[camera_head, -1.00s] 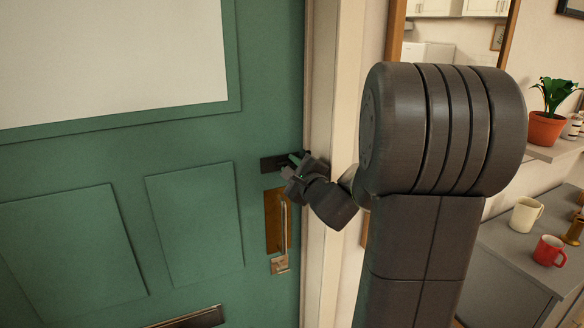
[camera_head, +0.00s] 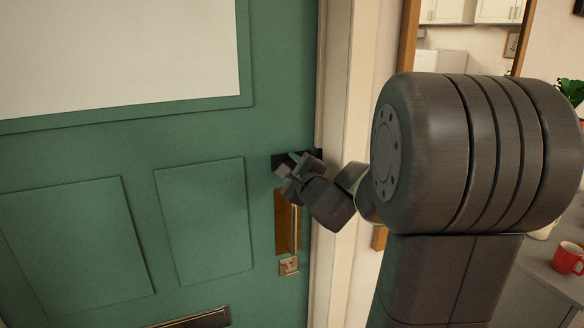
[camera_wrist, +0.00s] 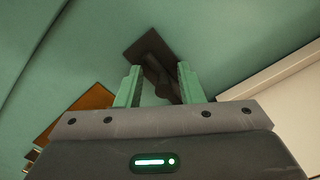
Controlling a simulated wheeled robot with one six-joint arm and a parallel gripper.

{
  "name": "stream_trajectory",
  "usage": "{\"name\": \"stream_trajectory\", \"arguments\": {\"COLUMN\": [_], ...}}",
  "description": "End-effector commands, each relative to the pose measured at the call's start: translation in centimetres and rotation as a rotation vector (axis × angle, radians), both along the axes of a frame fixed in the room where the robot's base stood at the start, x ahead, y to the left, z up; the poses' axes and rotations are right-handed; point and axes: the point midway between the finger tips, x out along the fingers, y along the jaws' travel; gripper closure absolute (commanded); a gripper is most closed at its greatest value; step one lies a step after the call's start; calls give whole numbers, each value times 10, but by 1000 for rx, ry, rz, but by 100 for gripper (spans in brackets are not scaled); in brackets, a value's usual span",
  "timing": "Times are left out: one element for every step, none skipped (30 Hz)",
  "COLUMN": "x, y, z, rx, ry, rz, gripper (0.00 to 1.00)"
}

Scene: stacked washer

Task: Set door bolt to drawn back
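The door bolt (camera_head: 281,161) is a dark plate with a dark bar, mounted on the green door (camera_head: 120,150) near its right edge, above the brass handle plate. In the wrist view the bolt (camera_wrist: 151,52) lies tilted, with its dark knob or bar (camera_wrist: 158,78) between my two green fingers. My gripper (camera_head: 290,163) is at the bolt in the head view; in the wrist view my gripper (camera_wrist: 158,82) shows its fingers apart on either side of the bar, with gaps visible. I cannot tell whether a finger touches it. My gripper hides part of the bolt.
A brass plate with a pull handle (camera_head: 288,222) sits just below the bolt. The pale door frame (camera_head: 338,100) stands close on the right. A letter slot (camera_head: 195,318) is low on the door. A red mug (camera_head: 568,257) stands on a counter at far right.

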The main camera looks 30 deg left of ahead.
Motion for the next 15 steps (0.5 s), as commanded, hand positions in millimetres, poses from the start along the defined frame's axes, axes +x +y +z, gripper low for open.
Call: {"name": "stream_trajectory", "arguments": {"x": [0, 0, 0, 0, 0, -1, -2, -4, -6, -9, -12, -16, -19, -22, -27], "y": [0, 0, 0, -1, -1, -3, -4, -6, -9, -11, -15, -19, -23, -27, -33], "z": [0, 0, 0, 0, 0, 0, 0, 0, 0, 0, 0, -1, 0, 0, 0], "rx": [-1, -1, -1, -1, -1, -1, 0, -1, 0, -1, -1, 0, 0, -1, 0], "ry": [-1, -1, -2, -2, -2, -2, -3, -3, -4, -5, -5, -4, -5, -6, -5], "rz": [0, 0, 0, -1, -1, -1, -1, -1, -2, -2, -2, -2, -2, -3, -3], "gripper": [66, 66, 66, 66, 66, 66, 66, 66, 66, 66, 66, 66, 66, 66, 66]}}
